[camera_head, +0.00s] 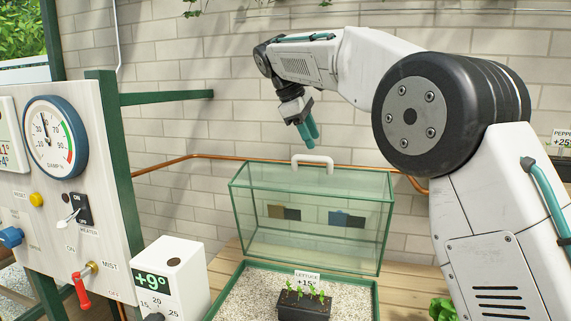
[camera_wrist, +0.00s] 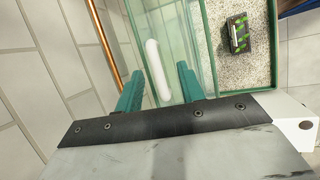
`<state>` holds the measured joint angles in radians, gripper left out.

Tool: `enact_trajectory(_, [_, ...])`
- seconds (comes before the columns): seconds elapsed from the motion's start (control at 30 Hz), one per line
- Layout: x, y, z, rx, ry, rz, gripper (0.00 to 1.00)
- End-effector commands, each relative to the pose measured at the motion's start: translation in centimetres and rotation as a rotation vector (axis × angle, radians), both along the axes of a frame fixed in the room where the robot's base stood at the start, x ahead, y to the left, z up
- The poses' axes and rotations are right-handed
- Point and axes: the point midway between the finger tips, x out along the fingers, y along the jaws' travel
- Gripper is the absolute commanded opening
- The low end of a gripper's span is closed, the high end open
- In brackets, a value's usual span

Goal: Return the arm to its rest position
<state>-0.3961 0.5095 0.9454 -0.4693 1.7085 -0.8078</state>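My gripper (camera_head: 306,135) is raised above the glass cover in the head view, with its teal fingers pointing down. In the wrist view the two fingers of my gripper (camera_wrist: 160,88) stand apart, with nothing held between them. The white handle (camera_head: 312,161) of the cover lies below the fingers, and the handle also shows in the wrist view (camera_wrist: 157,68). My arm reaches from the right side of the head view and bends over toward the wall.
The glass cover (camera_head: 262,225) stands behind a green-framed gravel tray (camera_head: 232,284) holding a black lettuce planter (camera_head: 303,306). A control panel (camera_head: 100,180) with gauge and switches is at left. A white thermostat box (camera_head: 180,270) stands beside the tray. A copper pipe (camera_head: 185,157) runs along the brick wall.

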Motion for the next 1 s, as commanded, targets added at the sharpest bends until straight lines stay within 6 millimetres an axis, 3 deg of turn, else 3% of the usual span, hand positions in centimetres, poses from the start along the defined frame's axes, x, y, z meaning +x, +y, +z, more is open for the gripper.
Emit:
enact_trajectory(0.03, [-1.5, -1.5, 0.9, 0.021, -0.012, -0.032, 0.39])
enact_trajectory(0.2, [-7.6, -6.5, 1.8, 0.11, -0.051, -0.177, 0.39])
enact_trajectory(0.47, [-19.2, -12.5, -0.1, 0.249, -0.11, -0.429, 0.39])
enact_trajectory(0.67, [-28.9, -15.6, -4.2, 0.352, -0.152, -0.642, 0.39])
enact_trajectory(0.8, [-35.5, -16.8, -8.5, 0.422, -0.181, -0.8, 0.39])
enact_trajectory(1.0, [-42.8, -17.2, -14.7, 0.501, -0.212, -0.995, 0.39])
